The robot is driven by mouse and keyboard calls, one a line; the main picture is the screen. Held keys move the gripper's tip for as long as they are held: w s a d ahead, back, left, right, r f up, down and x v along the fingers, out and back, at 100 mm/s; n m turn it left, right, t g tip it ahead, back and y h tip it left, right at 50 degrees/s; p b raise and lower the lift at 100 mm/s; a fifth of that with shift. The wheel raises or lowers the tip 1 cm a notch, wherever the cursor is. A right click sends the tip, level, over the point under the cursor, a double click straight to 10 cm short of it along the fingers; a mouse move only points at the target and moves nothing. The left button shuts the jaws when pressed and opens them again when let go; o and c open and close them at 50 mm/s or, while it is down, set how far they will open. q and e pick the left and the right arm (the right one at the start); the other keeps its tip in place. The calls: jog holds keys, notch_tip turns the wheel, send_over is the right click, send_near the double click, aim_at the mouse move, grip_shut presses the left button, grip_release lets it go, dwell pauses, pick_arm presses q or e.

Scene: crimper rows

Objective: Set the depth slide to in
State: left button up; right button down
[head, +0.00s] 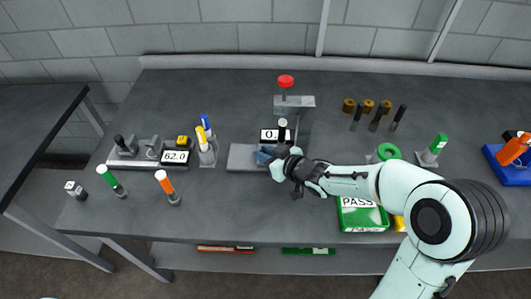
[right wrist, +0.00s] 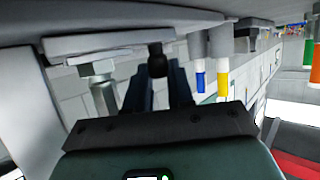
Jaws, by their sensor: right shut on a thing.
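The crimper stands mid-table, with a red-topped post (head: 286,83), a grey head (head: 294,102), a small display (head: 270,135) that starts with 0 and a flat grey base plate (head: 242,157). My right gripper (head: 264,156) is low over this plate, in front of the display. In the right wrist view its two dark blue fingers (right wrist: 160,75) are on both sides of a small black knob (right wrist: 157,60), apparently the depth slide's, and shut on it. The head view hides the knob behind my gripper. The slide's position cannot be read. My left gripper is out of view.
Left stand a gauge reading 62.0 (head: 175,157), a holder with blue and yellow pens (head: 207,150), and green and orange-handled tools. Right are a green PASS tray (head: 362,214), several dark pins (head: 376,118) and a blue tray (head: 507,170). The back table strip is clear.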

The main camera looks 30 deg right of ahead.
jog(key=shift+s+d, duration=0.1)
jog(key=shift+d, duration=0.15)
jog(key=c, duration=1)
grip_release()
jog(key=shift+s, duration=0.1)
